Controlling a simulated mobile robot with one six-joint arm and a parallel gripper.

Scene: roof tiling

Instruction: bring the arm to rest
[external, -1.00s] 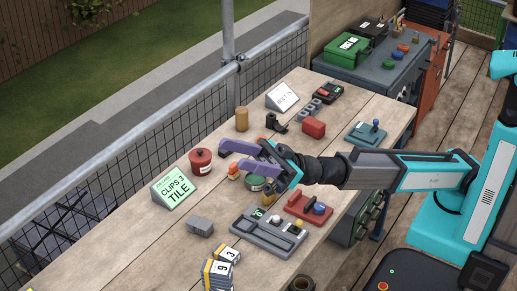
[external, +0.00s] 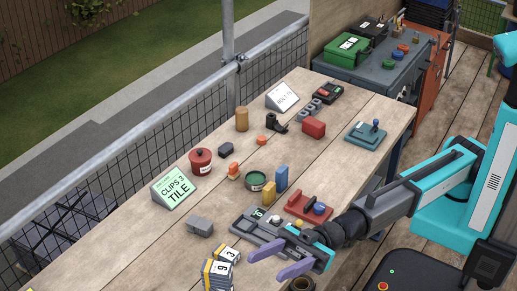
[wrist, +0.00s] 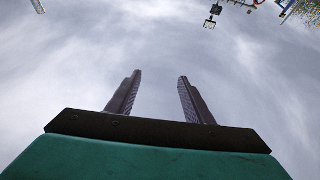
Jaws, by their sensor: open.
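My gripper (external: 280,261) has two purple fingers and a teal and black wrist. It is over the near part of the workbench (external: 95,262), in front of the grey tray device (external: 250,229), which it partly covers. Its fingers are spread apart with nothing between them. In the wrist view my gripper (wrist: 157,97) shows two separated dark fingers against cloudy sky, with no bench in sight. The arm reaches in from the right, bent at the elbow.
A red device (external: 301,207), a blue block (external: 282,178), a yellow block (external: 269,193) and a green round tin (external: 256,181) stand beyond my gripper. Numbered boxes (external: 217,272) are to its left. A dark cup (external: 302,285) is close below it. A clips sign (external: 173,188) stands farther left.

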